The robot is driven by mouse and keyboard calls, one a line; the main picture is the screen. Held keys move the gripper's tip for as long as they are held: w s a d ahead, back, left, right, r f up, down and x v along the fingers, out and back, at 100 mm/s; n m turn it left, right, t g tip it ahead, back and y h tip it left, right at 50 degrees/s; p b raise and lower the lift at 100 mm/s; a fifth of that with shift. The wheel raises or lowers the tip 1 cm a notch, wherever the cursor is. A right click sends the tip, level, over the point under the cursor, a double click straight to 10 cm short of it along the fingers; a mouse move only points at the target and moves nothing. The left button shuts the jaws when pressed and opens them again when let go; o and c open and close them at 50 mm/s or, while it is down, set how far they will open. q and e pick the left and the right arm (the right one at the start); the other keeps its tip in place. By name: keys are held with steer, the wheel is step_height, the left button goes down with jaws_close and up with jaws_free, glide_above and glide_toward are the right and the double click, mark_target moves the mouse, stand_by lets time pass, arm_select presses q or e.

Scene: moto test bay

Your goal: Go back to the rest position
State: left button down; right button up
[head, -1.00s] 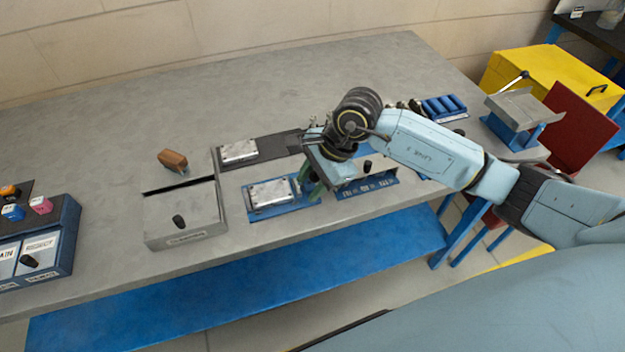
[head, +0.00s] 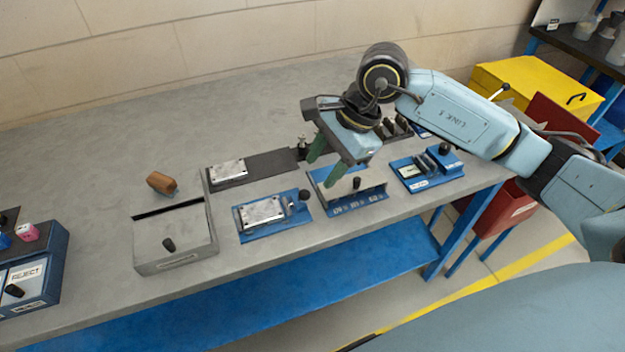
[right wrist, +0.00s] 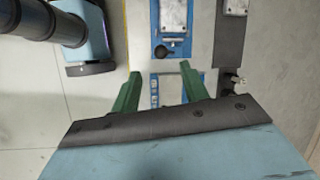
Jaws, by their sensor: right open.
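My right gripper (head: 325,168) has green fingers and is raised over the bench (head: 110,150), above a blue fixture with a dark knob (head: 350,200). Its fingers are apart with nothing between them. In the right wrist view the open fingers (right wrist: 158,85) show over the same blue fixture (right wrist: 155,92), whose pale plate lies below them. My left gripper is in neither view.
A blue fixture with a metal plate (head: 262,212) and a dark fixture with another plate (head: 228,171) lie nearby. A grey slotted box (head: 175,240) and a brown block (head: 161,183) sit left. A blue-based device (head: 428,170) stands right. A yellow case (head: 540,85) is beyond the bench.

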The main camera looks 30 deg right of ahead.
steer(key=shift+v, duration=1)
